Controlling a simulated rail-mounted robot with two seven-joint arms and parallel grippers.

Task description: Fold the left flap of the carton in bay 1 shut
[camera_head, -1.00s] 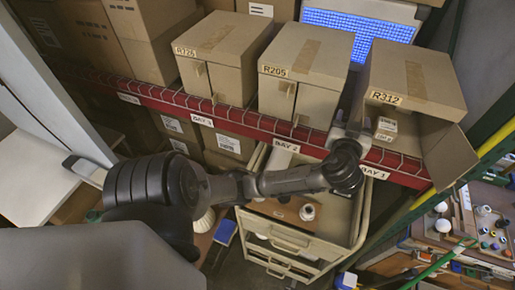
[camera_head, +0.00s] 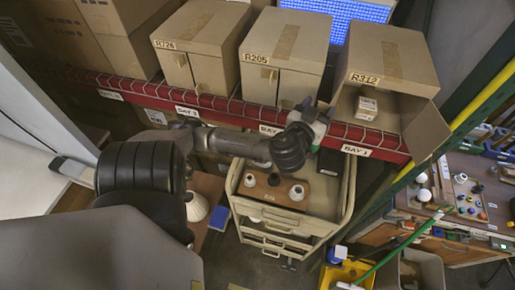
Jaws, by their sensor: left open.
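The carton marked R312 (camera_head: 385,58) stands on the shelf above the BAY 1 label. Its front is open, and a small labelled box (camera_head: 367,104) shows inside. Its right flap (camera_head: 425,132) stands swung outward. The left flap is hard to make out; a narrow cardboard strip shows at the carton's left front edge, near my left gripper. My left gripper (camera_head: 312,108) is open at the shelf's front edge, in front of the gap between R312 and R205. I cannot tell whether it touches the flap. My right gripper is not in view.
The red shelf beam (camera_head: 225,105) runs below. A drawer cart (camera_head: 290,225) stands under it. A yellow-green post (camera_head: 480,100) bounds the right.

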